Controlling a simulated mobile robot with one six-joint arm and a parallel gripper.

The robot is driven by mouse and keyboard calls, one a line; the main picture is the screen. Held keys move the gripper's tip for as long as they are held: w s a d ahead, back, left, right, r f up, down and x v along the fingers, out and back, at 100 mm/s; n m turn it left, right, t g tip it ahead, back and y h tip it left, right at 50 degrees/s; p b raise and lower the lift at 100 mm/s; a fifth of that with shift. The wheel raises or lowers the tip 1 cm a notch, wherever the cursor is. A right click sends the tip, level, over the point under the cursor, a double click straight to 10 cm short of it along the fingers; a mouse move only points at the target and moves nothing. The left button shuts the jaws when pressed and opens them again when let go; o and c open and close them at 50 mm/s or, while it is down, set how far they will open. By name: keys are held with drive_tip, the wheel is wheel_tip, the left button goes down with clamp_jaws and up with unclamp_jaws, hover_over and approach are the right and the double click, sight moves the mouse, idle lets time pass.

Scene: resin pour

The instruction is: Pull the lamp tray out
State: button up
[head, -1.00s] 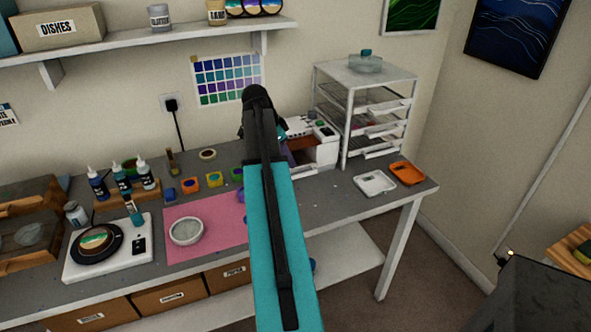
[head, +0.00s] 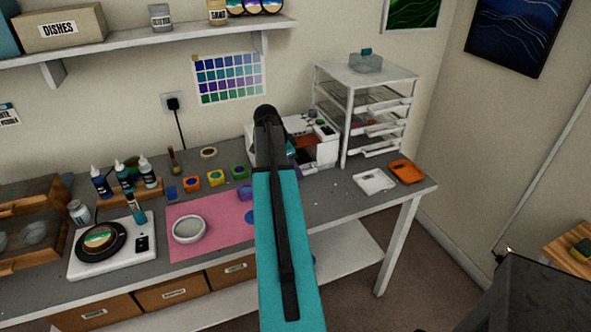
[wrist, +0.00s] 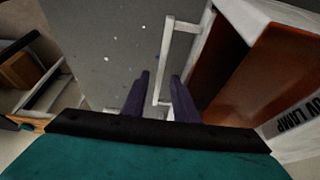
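The UV lamp (head: 322,150) is a white box with an orange-brown window, standing at the back of the bench left of the drawer rack. In the wrist view its side (wrist: 290,125) with "UV LAMP" lettering fills the right. A white bar handle (wrist: 167,58) stands out from the lamp tray's white front edge (wrist: 203,42). My gripper (wrist: 161,76) has its two dark fingers apart, one on each side of the handle's near part. I cannot tell whether they touch it. In the head view my arm hides the fingers and most of the tray front.
The white drawer rack (head: 345,115) stands right of the lamp. A white dish (head: 374,181) and an orange dish (head: 406,172) lie in front of it. A pink mat (head: 205,246) with a grey bowl (head: 189,229) is left of my arm. Grey bench (head: 325,195) before the lamp is mostly clear.

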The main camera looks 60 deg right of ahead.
clamp_jaws()
drive_tip(key=shift+r, duration=0.1)
idle(1.2)
